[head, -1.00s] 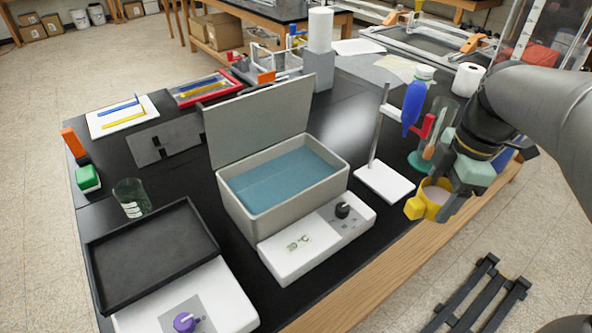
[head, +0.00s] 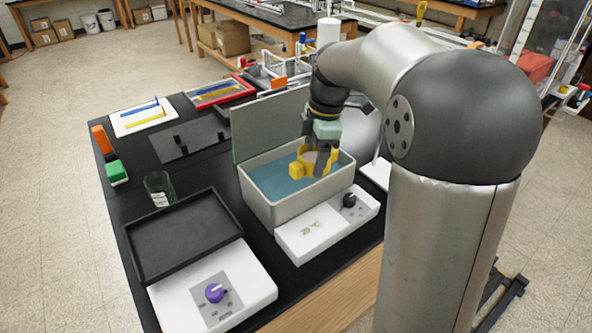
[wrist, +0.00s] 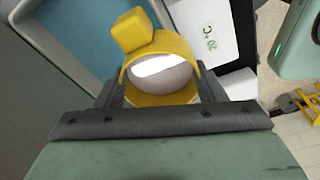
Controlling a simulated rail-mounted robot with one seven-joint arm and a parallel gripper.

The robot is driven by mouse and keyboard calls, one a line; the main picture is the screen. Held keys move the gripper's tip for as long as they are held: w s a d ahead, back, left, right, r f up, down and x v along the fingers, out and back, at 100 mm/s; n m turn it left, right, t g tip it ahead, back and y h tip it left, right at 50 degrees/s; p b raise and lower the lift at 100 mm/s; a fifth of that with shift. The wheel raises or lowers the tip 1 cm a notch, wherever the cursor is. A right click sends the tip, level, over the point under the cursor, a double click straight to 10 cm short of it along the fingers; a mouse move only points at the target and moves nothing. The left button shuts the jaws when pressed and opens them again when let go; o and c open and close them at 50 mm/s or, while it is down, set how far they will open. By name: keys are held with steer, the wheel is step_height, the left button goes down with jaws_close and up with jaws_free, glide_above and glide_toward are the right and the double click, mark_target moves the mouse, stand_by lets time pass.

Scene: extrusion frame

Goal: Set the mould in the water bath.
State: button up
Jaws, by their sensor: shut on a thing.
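The mould is a yellow cup (head: 298,168) with a block-shaped tab and a pale, glossy filling. In the wrist view the mould (wrist: 133,32) sits between the dark fingers of my gripper (wrist: 160,92), with the tab pointing away from the palm. My gripper (head: 318,160) is shut on the mould. In the head view it holds the mould over the right part of the water bath (head: 300,208), a grey box of blue water (head: 275,185) with its lid (head: 262,125) raised behind. I cannot tell whether the mould touches the water.
The bath's white control panel (head: 322,232) with a black knob is in front. A black tray (head: 183,238) on a white device with a purple knob stands front left. A glass beaker (head: 159,188) stands left of the bath. My arm hides the table's right side.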

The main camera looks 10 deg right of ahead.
steer(key=p, duration=0.1)
glide_above(295, 189)
steer(key=f, duration=0.3)
steer(key=f+p, duration=0.1)
steer(key=f, duration=0.7)
steer(key=shift+s+d+p, duration=0.15)
steer(key=shift+d+p, duration=0.2)
steer(key=shift+d, duration=0.05)
steer(key=shift+f+p, duration=0.1)
steer(key=shift+p, duration=0.3)
steer(key=shift+w+f, duration=0.15)
steer(key=shift+w, duration=0.05)
steer(key=shift+f, duration=0.1)
steer(key=shift+f+b, duration=0.15)
steer(key=shift+b, duration=0.2)
steer(key=o, duration=1.1)
